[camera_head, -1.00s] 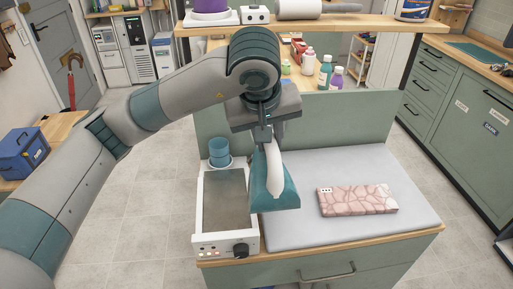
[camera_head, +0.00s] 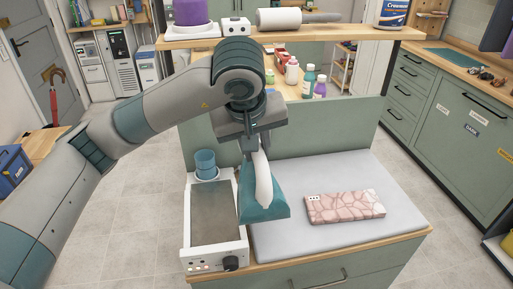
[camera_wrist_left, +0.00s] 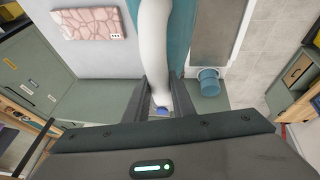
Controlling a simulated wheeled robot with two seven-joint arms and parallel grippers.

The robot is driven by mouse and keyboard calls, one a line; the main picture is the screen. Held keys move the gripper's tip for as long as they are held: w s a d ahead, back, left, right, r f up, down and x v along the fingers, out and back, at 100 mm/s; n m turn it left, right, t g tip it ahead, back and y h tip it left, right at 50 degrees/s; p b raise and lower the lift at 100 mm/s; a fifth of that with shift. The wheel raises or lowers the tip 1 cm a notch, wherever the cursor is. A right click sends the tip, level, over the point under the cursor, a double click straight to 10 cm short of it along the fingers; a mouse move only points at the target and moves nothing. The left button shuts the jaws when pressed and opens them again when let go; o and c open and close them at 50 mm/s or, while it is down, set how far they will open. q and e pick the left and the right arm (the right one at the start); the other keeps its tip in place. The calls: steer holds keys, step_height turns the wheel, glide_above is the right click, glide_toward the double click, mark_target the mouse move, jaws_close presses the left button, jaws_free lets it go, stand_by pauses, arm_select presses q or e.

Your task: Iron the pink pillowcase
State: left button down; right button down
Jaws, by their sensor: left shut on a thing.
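The pink pillowcase (camera_head: 344,207) with pale vein-like lines lies folded flat on the grey ironing pad (camera_head: 300,240). It also shows in the left wrist view (camera_wrist_left: 88,24). My left gripper (camera_head: 256,148) is shut on the white handle of the teal iron (camera_head: 264,207). The iron is between the hot plate and the pillowcase, over the pad's left edge. I cannot tell whether it touches the pad. In the left wrist view the white handle sits between the fingers (camera_wrist_left: 160,92). The pillowcase lies right of the iron, apart from it. My right gripper is not in view.
A white-framed plate unit (camera_head: 215,212) with a knob and lights stands left of the pad. A teal cup (camera_head: 206,164) is behind it. A green panel (camera_head: 330,130) rises behind the pad, with a shelf (camera_head: 350,34) above. The pad's right side is clear.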

arm_select(q)
steer(key=shift+w+a+r, duration=0.1)
steer(key=shift+w+a, duration=0.15)
steer(key=shift+a, duration=0.3)
steer(key=w+a+m+h, duration=0.1)
steer(key=w+a+m, duration=0.2)
steer(key=a, duration=1.1)
steer(key=shift+w+a+r+m+g+h, duration=0.25)
steer(key=shift+w+m+g+h, duration=0.1)
steer(key=shift+m, duration=0.25)
steer(key=shift+d, duration=0.15)
